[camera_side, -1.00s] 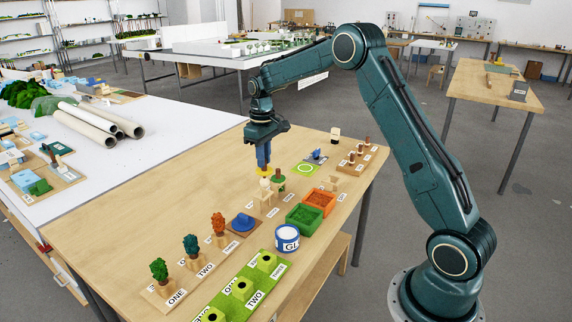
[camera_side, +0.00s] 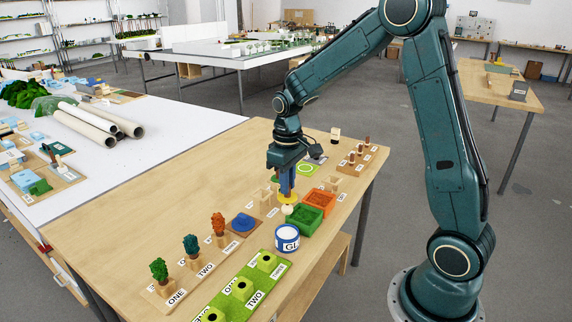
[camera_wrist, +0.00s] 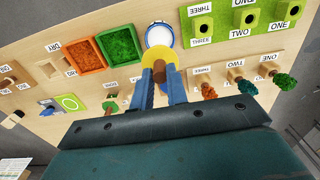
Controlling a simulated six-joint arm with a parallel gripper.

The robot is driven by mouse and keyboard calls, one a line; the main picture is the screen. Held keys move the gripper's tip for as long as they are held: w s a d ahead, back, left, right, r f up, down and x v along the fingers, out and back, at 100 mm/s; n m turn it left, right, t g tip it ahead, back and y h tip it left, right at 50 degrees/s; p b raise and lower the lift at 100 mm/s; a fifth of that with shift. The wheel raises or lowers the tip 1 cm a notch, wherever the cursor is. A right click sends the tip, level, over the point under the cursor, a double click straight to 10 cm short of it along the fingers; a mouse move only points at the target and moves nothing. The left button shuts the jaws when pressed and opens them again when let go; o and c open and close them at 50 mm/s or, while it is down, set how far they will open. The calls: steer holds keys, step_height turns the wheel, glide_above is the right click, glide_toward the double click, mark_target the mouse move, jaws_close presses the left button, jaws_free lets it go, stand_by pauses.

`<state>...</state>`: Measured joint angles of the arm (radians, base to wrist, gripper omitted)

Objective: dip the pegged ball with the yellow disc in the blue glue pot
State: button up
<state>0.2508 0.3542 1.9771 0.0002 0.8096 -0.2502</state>
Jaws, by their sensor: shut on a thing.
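My gripper (camera_side: 287,188) points down and is shut on the pegged ball with the yellow disc (camera_side: 288,198). A pale ball shows below the disc in the side view, in the air. In the wrist view my gripper (camera_wrist: 159,88) has its blue fingers either side of the peg, and the yellow disc (camera_wrist: 151,55) hides the ball. The blue glue pot (camera_side: 287,243), white-labelled and standing on the table, is in front of the held ball in the side view. In the wrist view the pot (camera_wrist: 159,32) shows just past the disc, its opening white.
The green tray (camera_side: 303,220) and orange tray (camera_side: 319,203) stand near the ball. A blue dome on a brown plate (camera_side: 243,224), small trees (camera_side: 190,245) in holders and a green strip with holed blocks (camera_side: 242,289) lie at left and front.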

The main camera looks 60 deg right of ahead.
mark_target(287, 204)
steer(key=shift+f, duration=2.7)
steer(key=shift+f, duration=0.1)
steer(key=shift+f, duration=1.5)
steer(key=shift+r, duration=0.2)
steer(key=shift+r, duration=1.75)
steer(key=shift+w, duration=0.1)
